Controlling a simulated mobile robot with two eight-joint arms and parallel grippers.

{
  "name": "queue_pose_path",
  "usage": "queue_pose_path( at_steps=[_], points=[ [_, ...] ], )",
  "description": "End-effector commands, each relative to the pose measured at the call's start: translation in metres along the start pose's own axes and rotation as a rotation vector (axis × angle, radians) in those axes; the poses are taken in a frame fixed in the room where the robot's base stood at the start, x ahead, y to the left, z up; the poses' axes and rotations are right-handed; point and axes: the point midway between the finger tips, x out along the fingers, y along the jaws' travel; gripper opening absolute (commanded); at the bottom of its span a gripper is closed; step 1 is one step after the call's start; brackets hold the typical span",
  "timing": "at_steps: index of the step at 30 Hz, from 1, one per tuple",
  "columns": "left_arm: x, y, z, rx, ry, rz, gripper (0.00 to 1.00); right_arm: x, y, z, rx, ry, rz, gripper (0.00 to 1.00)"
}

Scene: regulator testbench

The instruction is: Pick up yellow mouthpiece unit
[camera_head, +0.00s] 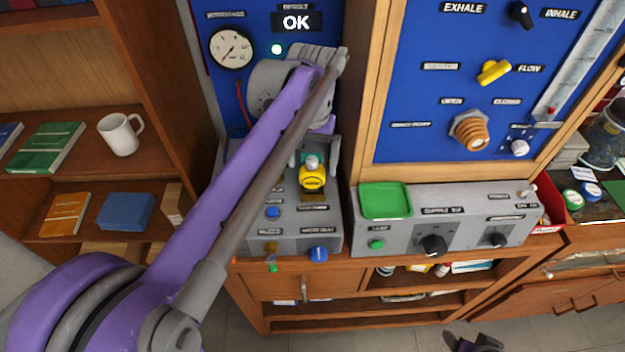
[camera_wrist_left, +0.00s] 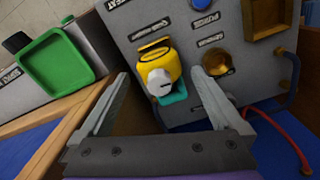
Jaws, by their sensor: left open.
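The yellow mouthpiece unit (camera_head: 312,179) sits on the sloped grey console below the left blue panel. In the left wrist view the yellow unit (camera_wrist_left: 155,62) shows a white round knob at its near end and a teal piece under it. My left gripper (camera_head: 315,152) is open and close to the unit.
A green tray (camera_head: 385,200) lies on the console right of the unit, past a wooden post (camera_head: 363,100). Blue knobs (camera_head: 318,254) and a brass fitting (camera_wrist_left: 216,62) are near the unit. A red cable (camera_wrist_left: 285,135) hangs close by. Shelves with a mug (camera_head: 120,134) stand left.

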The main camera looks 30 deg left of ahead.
Motion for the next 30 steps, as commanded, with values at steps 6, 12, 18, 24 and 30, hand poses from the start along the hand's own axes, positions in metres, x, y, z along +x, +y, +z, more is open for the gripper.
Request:
queue_pose_path(
  at_steps=[6,12,18,24,30],
  points=[
    [0.032,0.000,-0.001,0.000,0.000,0.000,1.00,0.001,0.000,0.001,0.000,-0.001,0.000,0.72],
    [0.038,0.000,-0.001,0.000,0.001,0.000,1.00,0.001,0.000,0.001,0.000,-0.001,0.000,0.72],
    [0.038,0.000,-0.001,0.000,0.001,0.000,0.84,0.001,0.000,0.001,0.000,-0.001,0.000,0.72],
    [0.038,0.000,-0.001,0.000,0.001,0.000,0.48,0.001,0.000,0.001,0.000,-0.001,0.000,0.72],
    [0.038,0.000,-0.001,0.000,0.001,0.000,0.12,0.001,0.000,0.001,0.000,-0.001,0.000,0.72]
  ],
)
